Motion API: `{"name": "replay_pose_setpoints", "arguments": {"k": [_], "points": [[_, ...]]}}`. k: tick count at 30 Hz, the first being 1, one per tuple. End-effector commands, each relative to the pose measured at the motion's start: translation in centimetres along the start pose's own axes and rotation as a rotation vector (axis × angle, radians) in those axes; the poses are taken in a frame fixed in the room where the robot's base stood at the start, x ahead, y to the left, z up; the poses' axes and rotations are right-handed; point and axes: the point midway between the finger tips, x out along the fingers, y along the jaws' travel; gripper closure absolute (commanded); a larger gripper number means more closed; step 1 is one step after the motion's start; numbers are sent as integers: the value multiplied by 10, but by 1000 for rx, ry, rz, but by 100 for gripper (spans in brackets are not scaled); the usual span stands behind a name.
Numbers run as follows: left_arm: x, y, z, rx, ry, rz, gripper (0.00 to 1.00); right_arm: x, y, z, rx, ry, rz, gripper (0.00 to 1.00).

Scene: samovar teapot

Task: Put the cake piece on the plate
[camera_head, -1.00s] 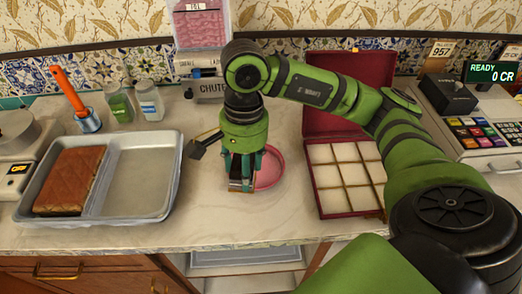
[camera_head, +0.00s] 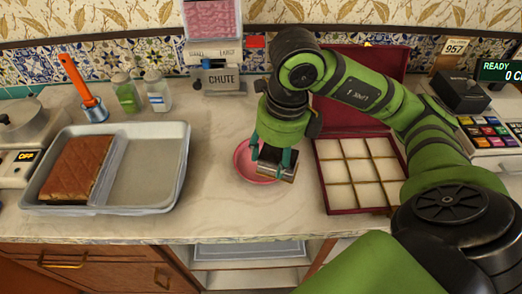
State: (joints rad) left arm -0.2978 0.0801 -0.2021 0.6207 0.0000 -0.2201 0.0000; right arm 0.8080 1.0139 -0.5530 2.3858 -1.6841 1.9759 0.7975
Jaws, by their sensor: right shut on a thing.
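My right gripper (camera_head: 275,165) points down over the pink round plate (camera_head: 240,158), covering its right part. It is shut on a small brown piece (camera_head: 277,173), which I take to be the cake piece; the fingers hide most of it. I cannot tell whether the piece touches the plate. A larger brown cake (camera_head: 78,167) lies in the left compartment of the grey metal tray (camera_head: 183,160). My left gripper is out of view.
A dark red box (camera_head: 318,175) with pale compartments stands open right of the plate. Two shakers (camera_head: 158,92), an orange-handled tool (camera_head: 78,80) and the chute stand (camera_head: 217,78) are at the back. Bare counter lies between tray and plate.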

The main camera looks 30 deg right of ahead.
Motion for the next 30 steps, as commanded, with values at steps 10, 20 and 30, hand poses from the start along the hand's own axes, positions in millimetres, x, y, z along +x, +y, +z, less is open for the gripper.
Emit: {"name": "replay_pose_setpoints", "arguments": {"k": [10, 20, 30], "points": [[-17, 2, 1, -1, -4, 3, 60, 51, -46, 56, 1, 4, 2, 80], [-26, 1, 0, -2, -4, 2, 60, 79, -59, 70, -4, 7, 1, 80], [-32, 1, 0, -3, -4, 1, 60, 108, -60, 67, -5, 1, 0, 80]]}}
